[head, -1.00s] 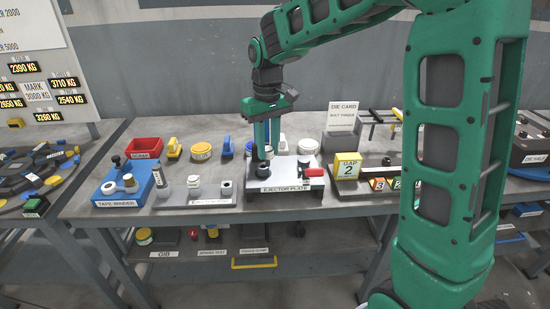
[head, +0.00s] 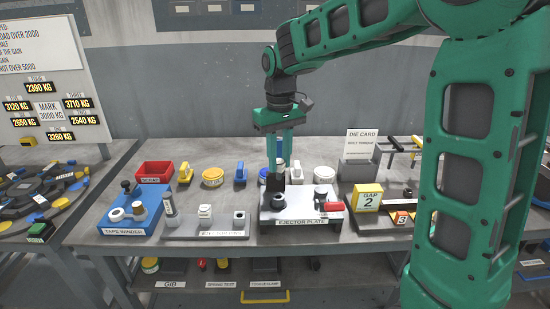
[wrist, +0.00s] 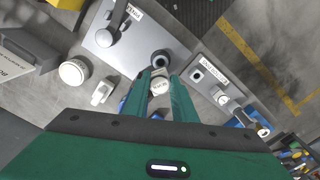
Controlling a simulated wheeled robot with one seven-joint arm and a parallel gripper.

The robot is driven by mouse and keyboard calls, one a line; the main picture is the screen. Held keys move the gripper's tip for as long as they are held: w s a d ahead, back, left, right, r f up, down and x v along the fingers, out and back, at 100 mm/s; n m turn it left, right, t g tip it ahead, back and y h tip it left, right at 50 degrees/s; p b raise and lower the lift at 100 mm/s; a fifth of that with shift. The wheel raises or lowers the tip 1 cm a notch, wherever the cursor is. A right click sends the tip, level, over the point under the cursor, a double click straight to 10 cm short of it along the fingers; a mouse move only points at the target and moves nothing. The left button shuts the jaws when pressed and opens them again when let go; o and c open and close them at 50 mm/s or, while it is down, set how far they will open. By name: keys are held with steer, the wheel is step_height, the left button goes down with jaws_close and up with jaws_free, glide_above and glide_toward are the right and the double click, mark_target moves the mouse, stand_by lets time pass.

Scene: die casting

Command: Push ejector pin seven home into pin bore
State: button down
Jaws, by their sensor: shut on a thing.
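My gripper (head: 276,180) points straight down over the ejector plate (head: 302,212), just above and behind the dark ring of the pin bore (head: 279,200). In the wrist view, my gripper (wrist: 160,80) is shut on a small pale, labelled piece (wrist: 158,87), apparently the ejector pin; its label is too small to read. The dark ringed bore (wrist: 161,60) shows just beyond the fingertips. In the head view the fingers hide most of the held piece. I cannot tell whether its lower end touches the bore.
The ejector pin rack (head: 190,233) stands left of the plate, with upright pieces on it. A blue tape winder (head: 150,220), red bin (head: 154,170) and yellow gap block (head: 367,197) stand nearby.

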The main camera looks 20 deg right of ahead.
mark_target(279, 174)
steer(key=shift+f, duration=2.5)
steer(key=shift+s+a+f, duration=0.1)
steer(key=shift+f, duration=1.9)
steer(key=c, duration=1.4)
jaws_free()
step_height(279, 174, up, 11)
steer(key=shift+f, duration=0.15)
steer(key=s+d+m, duration=0.4)
steer(key=s+d, duration=0.8)
steer(key=s, duration=0.1)
steer(key=s+d+f+m, duration=0.1)
steer(key=s+f, duration=0.1)
steer(key=s, duration=0.4)
steer(key=s+d+f+m, duration=0.2)
steer(key=s, duration=0.4)
steer(key=s+d+f+m, duration=0.1)
steer(key=s+d+f, duration=0.1)
steer(key=s, duration=0.4)
steer(key=shift+s+d+f+m, duration=0.1)
steer(key=shift+d+f+m, duration=0.15)
steer(key=shift+m, duration=0.15)
